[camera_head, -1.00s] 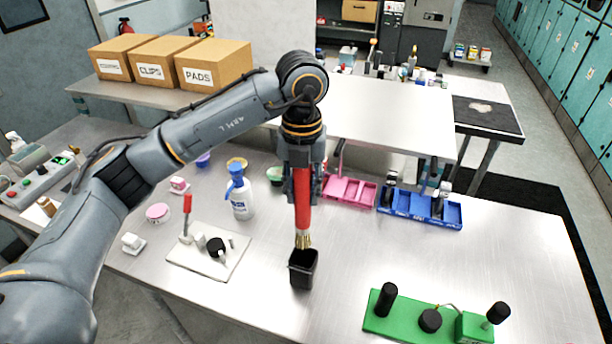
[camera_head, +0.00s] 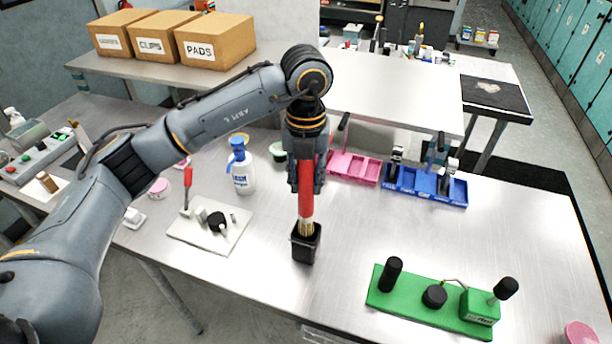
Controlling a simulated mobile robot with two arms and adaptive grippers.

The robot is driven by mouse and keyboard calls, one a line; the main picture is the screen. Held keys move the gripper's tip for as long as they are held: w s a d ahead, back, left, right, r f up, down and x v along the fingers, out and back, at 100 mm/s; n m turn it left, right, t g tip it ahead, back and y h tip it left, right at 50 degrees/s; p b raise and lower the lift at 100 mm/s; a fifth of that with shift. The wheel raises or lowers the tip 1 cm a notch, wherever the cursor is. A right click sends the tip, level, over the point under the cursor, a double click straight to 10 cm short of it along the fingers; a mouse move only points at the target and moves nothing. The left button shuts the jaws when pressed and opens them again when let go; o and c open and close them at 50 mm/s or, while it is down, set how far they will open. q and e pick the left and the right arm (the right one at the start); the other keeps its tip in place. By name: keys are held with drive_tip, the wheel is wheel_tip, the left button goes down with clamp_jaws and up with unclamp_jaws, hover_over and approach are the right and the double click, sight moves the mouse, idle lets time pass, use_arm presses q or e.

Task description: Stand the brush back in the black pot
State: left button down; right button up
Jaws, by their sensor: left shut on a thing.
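The brush has a red handle (camera_head: 306,199) and pale bristles pointing down. My left gripper (camera_head: 305,188) is shut on the red handle and holds the brush about upright. The black pot (camera_head: 306,246) stands upright on the metal table, directly below the gripper. The bristles are at the pot's mouth and their lower ends are hidden behind its front wall. I cannot tell whether they touch the bottom. My right gripper is not in view.
A white bottle with a blue top (camera_head: 241,171) and a white board with small parts (camera_head: 188,232) stand to the left. Pink (camera_head: 352,168) and blue (camera_head: 428,187) trays lie behind. A green base with black knobs (camera_head: 405,305) is at the front right.

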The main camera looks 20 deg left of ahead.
sight(306, 207)
use_arm(q)
wheel_tip(306, 207, down, 3)
drive_tip(key=shift+f+b, duration=0.15)
drive_tip(key=shift+b, duration=0.95)
drive_tip(key=shift+f+b, duration=2.05)
drive_tip(key=shift+f, duration=0.4)
drive_tip(key=c, duration=0.9)
unclamp_jaws()
drive_tip(key=shift+c, duration=0.2)
